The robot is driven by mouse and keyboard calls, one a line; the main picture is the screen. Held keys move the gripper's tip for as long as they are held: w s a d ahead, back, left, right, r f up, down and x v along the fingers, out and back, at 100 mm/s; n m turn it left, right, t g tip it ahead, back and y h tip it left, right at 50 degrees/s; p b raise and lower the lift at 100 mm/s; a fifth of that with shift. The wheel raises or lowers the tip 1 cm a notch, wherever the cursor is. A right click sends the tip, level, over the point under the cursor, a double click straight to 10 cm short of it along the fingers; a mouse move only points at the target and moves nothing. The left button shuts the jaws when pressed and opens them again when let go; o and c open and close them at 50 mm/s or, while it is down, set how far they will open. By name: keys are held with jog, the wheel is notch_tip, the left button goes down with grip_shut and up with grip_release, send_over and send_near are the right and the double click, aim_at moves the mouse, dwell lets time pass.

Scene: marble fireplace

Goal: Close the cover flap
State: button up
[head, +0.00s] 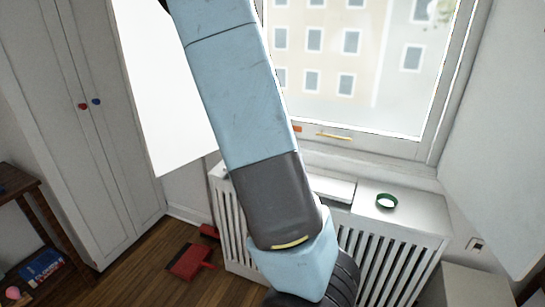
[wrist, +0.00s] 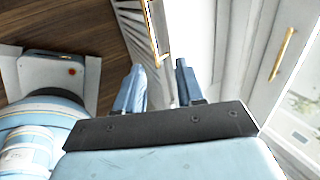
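A white cover flap (head: 332,188) appears on top of the slatted white radiator cover (head: 405,215), below the window. Its near edge stands out from the top, but my arm hides its left part, so how far it is open is unclear. In the wrist view, my gripper (wrist: 160,65) has two blue fingers spread apart with nothing held between them. A white surface and a slatted edge (wrist: 153,28) lie beyond the fingertips; I cannot tell whether they touch. In the head view my arm hides the gripper.
A green ring (head: 386,201) lies on the cover's right side. White panels stand left (head: 165,85) and right (head: 500,130) of the window. A red dustpan (head: 188,262) lies on the wooden floor. A tall cabinet (head: 85,140) and a dark shelf (head: 30,210) are at left.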

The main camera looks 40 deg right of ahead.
jog(key=shift+v, duration=1.2)
jog(key=shift+c, duration=0.5)
